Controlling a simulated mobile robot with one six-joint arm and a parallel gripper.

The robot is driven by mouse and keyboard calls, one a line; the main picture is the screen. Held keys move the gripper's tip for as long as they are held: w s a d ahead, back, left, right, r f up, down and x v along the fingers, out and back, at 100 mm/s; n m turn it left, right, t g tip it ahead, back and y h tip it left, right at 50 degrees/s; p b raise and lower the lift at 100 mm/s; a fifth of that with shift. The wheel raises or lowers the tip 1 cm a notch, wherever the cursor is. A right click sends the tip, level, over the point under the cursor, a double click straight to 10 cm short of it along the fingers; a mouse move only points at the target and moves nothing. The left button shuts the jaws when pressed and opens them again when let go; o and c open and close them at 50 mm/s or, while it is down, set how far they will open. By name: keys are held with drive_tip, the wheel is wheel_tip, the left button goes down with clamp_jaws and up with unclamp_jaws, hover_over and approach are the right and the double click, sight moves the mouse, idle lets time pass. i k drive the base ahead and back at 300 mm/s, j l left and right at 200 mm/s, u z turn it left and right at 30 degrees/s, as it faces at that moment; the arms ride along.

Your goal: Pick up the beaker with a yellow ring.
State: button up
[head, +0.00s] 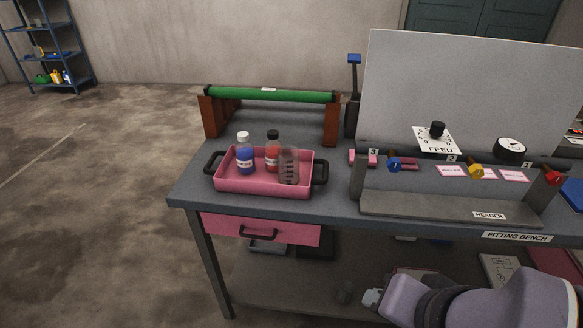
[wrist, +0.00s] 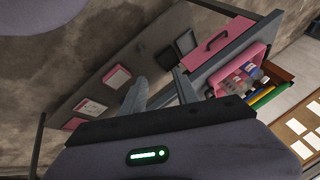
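A clear beaker (head: 289,166) stands upright at the right end of a pink tray (head: 262,188) on the bench. I cannot make out a yellow ring on it. A blue bottle with a white cap (head: 245,156) and a red bottle with a dark cap (head: 272,154) share the tray.
The fitting bench (head: 340,203) carries a green roller (head: 270,96) on brown supports behind the tray. A header rig with coloured valves (head: 460,172) and a tall grey panel (head: 460,85) stand to the right. A pink drawer (head: 262,230) is below the tray. Open floor lies left.

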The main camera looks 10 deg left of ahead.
sight(288, 155)
drive_tip(key=i+j+u, duration=0.15)
drive_tip(key=i+u, duration=0.45)
drive_tip(key=u, duration=0.25)
drive_tip(key=i+u, duration=0.4)
drive_tip(key=i+l+u, duration=0.2)
drive_tip(key=u, duration=0.2)
